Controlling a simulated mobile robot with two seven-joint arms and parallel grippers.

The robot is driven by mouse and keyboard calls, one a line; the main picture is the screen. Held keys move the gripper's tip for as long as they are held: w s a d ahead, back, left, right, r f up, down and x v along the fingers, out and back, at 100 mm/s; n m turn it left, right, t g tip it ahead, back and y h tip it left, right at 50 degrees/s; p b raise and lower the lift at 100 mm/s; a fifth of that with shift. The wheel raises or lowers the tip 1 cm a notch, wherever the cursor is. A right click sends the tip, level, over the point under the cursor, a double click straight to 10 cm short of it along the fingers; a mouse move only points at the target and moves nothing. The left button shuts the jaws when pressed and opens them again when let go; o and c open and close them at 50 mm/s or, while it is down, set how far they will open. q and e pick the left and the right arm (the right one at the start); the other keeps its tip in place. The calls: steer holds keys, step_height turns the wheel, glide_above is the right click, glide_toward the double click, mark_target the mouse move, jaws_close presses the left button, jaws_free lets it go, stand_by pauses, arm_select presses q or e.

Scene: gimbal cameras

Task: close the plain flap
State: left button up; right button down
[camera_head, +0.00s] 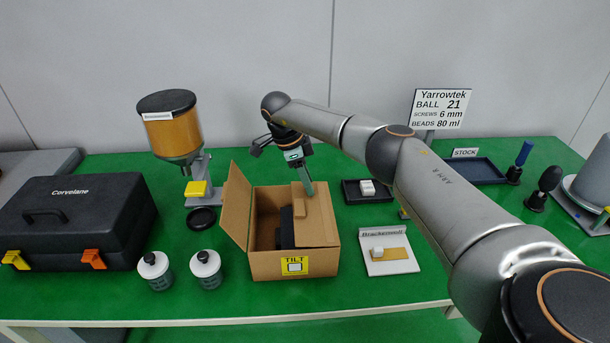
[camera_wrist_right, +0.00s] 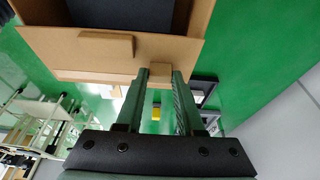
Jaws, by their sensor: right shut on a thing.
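An open cardboard box (camera_head: 265,264) stands on the green table with a yellow TILT label on its front. Its left flap (camera_head: 236,205) stands up, tilted outward, with a plain face. Its right flap (camera_head: 318,222) lies over the right part of the opening and carries a raised cardboard strip (camera_head: 300,201), also seen in the wrist view (camera_wrist_right: 107,45). My right gripper (camera_head: 309,188) is at the back right of the box. In the wrist view its fingers (camera_wrist_right: 158,80) are shut on a small cardboard tab (camera_wrist_right: 159,70) at the flap's edge. A dark item (camera_head: 286,228) sits inside the box. My left gripper is out of view.
A bead dispenser (camera_head: 172,130) and black toolbox (camera_head: 75,220) stand left of the box, with two lidded jars (camera_head: 206,268) near its front left.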

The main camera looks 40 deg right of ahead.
steer(key=shift+w+a+f+h, duration=0.15)
steer(key=shift+f+h, duration=0.1)
steer(key=shift+h, duration=0.05)
steer(key=shift+g, duration=0.3)
steer(key=c, duration=0.5)
jaws_free()
steer(key=b+v, duration=0.1)
steer(key=v, duration=1.1)
steer(key=shift+a+r, duration=0.2)
steer(key=shift+f, duration=0.1)
